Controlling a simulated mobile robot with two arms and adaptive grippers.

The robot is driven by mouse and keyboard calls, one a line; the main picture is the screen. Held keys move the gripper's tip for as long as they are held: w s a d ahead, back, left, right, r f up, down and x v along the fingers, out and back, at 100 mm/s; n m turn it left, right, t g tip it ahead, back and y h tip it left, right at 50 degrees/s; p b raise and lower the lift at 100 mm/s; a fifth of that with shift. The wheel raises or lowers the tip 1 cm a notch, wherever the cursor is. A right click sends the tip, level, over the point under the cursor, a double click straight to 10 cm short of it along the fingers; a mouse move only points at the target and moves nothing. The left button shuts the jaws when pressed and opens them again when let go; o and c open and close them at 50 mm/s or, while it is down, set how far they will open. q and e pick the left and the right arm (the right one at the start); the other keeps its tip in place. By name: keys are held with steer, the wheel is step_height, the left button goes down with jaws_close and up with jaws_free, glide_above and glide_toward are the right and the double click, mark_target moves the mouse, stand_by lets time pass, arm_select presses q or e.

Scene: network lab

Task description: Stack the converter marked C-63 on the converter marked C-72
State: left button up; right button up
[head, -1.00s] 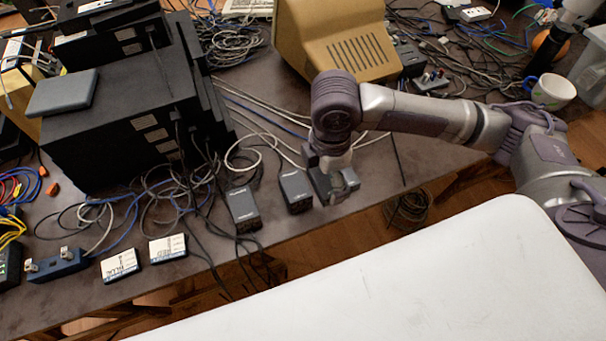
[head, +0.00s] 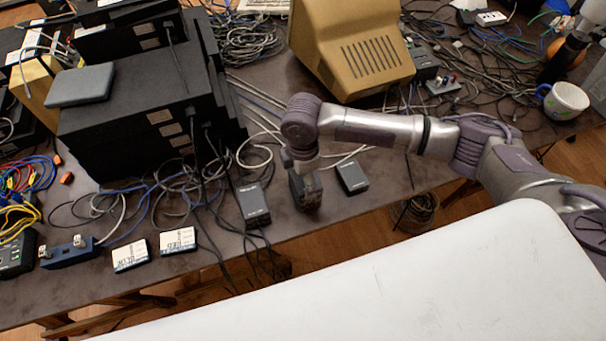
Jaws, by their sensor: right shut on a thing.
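Dark grey box-like converters lie in a row near the table's front edge. One converter (head: 253,205) lies to the left of my right gripper, and another converter (head: 352,177) lies just to its right. Their markings are too small to read, so I cannot tell which is C-63 or C-72. My right gripper (head: 306,192) points down between these two and is shut on a dark converter, mostly hidden by the fingers. I cannot tell whether the held converter touches the table. My left gripper is not in view.
Black stacked equipment (head: 135,125) and tangled cables stand behind and left. Two white-labelled boxes (head: 178,240) and a blue device (head: 67,253) lie at the front left. A beige monitor (head: 365,55) stands behind my right arm. A white mug (head: 565,99) is at the far right.

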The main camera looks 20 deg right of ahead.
steer(key=o, duration=1)
steer(key=shift+f, duration=0.1)
step_height(320, 180, up, 12)
steer(key=shift+r+b, duration=0.15)
steer(key=shift+b, duration=0.4)
